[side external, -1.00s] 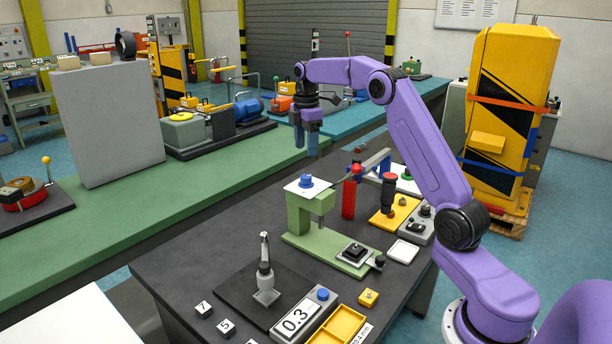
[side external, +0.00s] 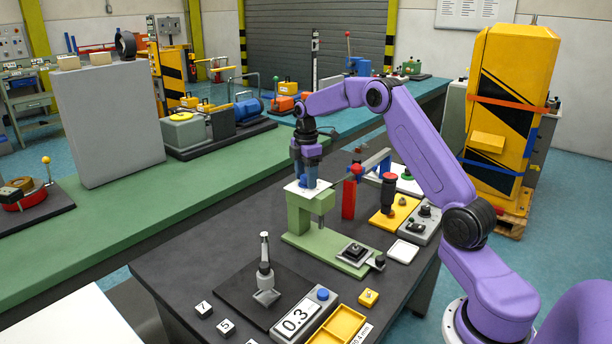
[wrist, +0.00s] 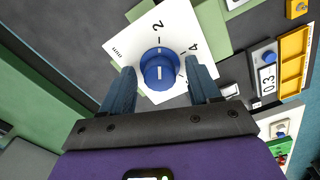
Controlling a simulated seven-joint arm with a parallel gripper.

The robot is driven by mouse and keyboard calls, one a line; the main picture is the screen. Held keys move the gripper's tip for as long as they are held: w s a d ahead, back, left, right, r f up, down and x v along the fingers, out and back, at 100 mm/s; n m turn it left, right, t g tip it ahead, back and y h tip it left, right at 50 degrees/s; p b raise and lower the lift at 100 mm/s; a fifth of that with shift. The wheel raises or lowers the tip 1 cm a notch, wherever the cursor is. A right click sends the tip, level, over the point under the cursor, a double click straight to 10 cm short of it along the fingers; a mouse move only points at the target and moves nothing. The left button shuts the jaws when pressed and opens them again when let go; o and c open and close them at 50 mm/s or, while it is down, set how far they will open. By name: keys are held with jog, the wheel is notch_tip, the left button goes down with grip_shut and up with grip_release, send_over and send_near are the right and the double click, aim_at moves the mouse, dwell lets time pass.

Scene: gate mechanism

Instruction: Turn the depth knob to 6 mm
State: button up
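The blue depth knob (wrist: 160,68) sits on a white dial plate (wrist: 133,48) with the marks 2 and 4 in sight in the wrist view. Its white pointer line points roughly toward the 2. The 6 mark cannot be made out. My gripper (wrist: 163,78) is open, with one blue finger on each side of the knob and a visible gap on both sides. In the side view my gripper (side external: 307,182) is straight above the dial plate on the green press (side external: 299,217), and its fingers hide the knob.
A display reading 0.3 (side external: 297,318) and a yellow tray (side external: 338,326) lie in front. A small lever stand (side external: 265,275) is front left.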

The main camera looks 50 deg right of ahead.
jog(key=c, duration=0.7)
jog(key=shift+m, duration=0.3)
jog(key=m, duration=0.9)
jog(key=shift+m, duration=0.4)
jog(key=m, duration=1.3)
jog(key=shift+m, duration=0.4)
